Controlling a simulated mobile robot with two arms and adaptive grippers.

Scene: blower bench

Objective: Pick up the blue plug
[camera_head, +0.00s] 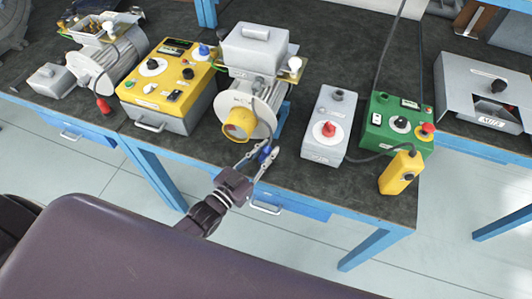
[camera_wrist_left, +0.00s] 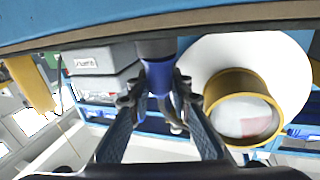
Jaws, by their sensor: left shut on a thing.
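The blue plug (camera_head: 265,154) is at the front edge of the bench, just below the blower with the yellow outlet ring. My left gripper (camera_head: 259,158) is shut on it, with one finger on each side. In the left wrist view the blue plug (camera_wrist_left: 160,76) stands between the two fingertips of my left gripper (camera_wrist_left: 158,97), and a grey part of it meets the bench side of the picture. The fingers hide part of the plug. My right gripper does not show.
The blower's yellow ring (camera_head: 238,124) is close behind and left of my gripper. A grey box with a red knob (camera_head: 325,128), a green control box (camera_head: 397,124) and a yellow pendant (camera_head: 401,172) stand to the right. A yellow control box (camera_head: 168,80) stands left.

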